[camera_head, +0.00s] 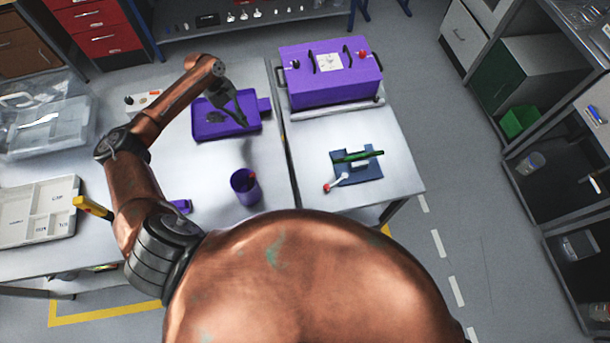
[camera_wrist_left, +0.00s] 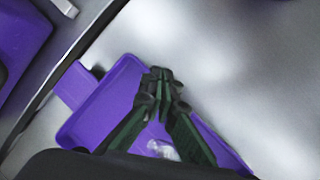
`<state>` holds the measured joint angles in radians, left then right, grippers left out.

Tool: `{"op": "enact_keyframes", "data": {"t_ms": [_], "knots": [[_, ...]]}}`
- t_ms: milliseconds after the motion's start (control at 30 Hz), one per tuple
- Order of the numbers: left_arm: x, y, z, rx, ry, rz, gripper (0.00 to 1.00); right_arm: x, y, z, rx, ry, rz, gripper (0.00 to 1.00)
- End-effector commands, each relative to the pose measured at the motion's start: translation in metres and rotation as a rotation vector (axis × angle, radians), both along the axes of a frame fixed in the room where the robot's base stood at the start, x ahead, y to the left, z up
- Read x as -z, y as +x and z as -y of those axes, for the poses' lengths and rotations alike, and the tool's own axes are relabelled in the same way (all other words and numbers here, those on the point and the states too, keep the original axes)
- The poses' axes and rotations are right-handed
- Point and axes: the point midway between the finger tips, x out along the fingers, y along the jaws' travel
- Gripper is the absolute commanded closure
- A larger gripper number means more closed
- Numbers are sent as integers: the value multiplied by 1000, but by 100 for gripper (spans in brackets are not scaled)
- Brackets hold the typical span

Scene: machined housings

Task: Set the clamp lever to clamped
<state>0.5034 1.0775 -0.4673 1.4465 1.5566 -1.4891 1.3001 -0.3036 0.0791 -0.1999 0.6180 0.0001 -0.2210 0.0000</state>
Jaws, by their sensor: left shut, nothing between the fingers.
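The clamp lever (camera_head: 337,182) is a pale arm with a red knob at its lower left end. It sits at the front left of a small blue fixture (camera_head: 371,172) with a green bar (camera_head: 358,156) across it, on the right table. My left gripper (camera_head: 242,121) is shut and empty above a purple tray on the left table, well to the left of the lever. In the left wrist view the fingertips (camera_wrist_left: 162,76) meet over the purple tray (camera_wrist_left: 101,106). The lever does not show there. My right gripper is not in view.
A purple box (camera_head: 329,87) with black handles stands behind the fixture. A purple cup (camera_head: 245,187) holding something red stands near the left table's right edge. A narrow gap separates the tables. A clear bin (camera_head: 45,128) and white divided tray (camera_head: 38,212) lie far left.

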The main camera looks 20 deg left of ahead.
Motion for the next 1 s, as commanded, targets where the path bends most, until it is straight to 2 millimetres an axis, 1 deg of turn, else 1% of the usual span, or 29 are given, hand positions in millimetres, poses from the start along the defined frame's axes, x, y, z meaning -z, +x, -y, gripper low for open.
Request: {"op": "enact_keyframes", "data": {"t_ms": [33,67,100,200,300,367,433,800,867,1000], "knots": [[-9,-5,47,-9,-70,-34,100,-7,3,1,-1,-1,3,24],[-12,-11,72,-22,-107,-62,100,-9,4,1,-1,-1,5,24],[-17,-19,103,-35,-153,-103,100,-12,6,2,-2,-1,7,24],[-32,-40,166,-59,-243,-196,100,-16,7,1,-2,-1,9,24],[-44,-58,205,-73,-295,-269,100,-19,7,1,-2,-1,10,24],[-48,-65,218,-78,-311,-296,100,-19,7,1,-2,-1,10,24],[-51,-69,225,-83,-320,-314,100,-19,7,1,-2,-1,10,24],[-49,-70,228,-84,-322,-318,100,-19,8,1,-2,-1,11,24],[-47,-71,231,-84,-322,-319,100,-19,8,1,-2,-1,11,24],[-34,-76,243,-81,-322,-319,100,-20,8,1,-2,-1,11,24]]}}
